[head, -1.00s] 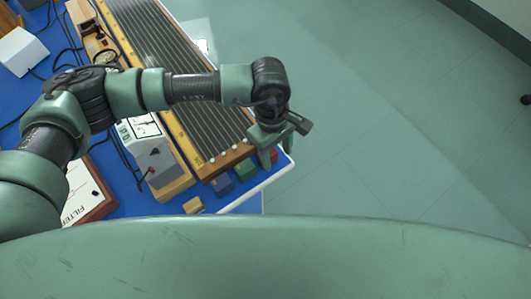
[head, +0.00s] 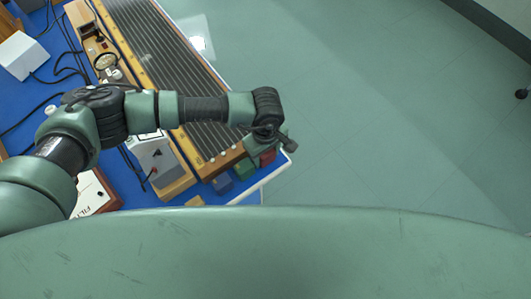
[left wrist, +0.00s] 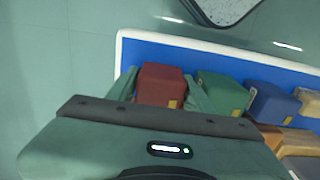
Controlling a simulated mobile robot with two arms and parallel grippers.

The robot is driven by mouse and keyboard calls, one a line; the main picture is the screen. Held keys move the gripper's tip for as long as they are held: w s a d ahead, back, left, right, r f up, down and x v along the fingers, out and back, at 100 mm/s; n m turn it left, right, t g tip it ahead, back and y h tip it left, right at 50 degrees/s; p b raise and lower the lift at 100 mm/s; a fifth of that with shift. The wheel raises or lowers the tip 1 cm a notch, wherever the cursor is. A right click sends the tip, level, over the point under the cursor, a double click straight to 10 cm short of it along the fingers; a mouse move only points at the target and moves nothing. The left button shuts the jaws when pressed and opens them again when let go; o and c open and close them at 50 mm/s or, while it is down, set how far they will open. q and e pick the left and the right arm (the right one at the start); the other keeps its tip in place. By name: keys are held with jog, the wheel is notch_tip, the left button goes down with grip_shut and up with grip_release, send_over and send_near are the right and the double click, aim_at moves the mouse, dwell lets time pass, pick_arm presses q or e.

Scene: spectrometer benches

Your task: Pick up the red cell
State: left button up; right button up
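The red cell (head: 267,157) stands at the near right corner of the blue bench, at the end of a row of coloured cells. My left gripper (head: 266,146) is over it in the head view. In the left wrist view, the red cell (left wrist: 161,85) sits between the two green fingers of my left gripper (left wrist: 160,92). The fingers are apart, one on each side of it, and I see no clear grip. The lower part of the cell is hidden by the gripper body. My right gripper is not in view.
A green cell (head: 243,169) stands close beside the red one, then a blue cell (head: 222,183) and a yellowish one (head: 195,200). The long ribbed wooden-framed unit (head: 165,70) lies behind them. The white bench edge (head: 277,172) is close; open floor lies beyond it.

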pick_arm(q)
jog(key=c, duration=1)
grip_shut()
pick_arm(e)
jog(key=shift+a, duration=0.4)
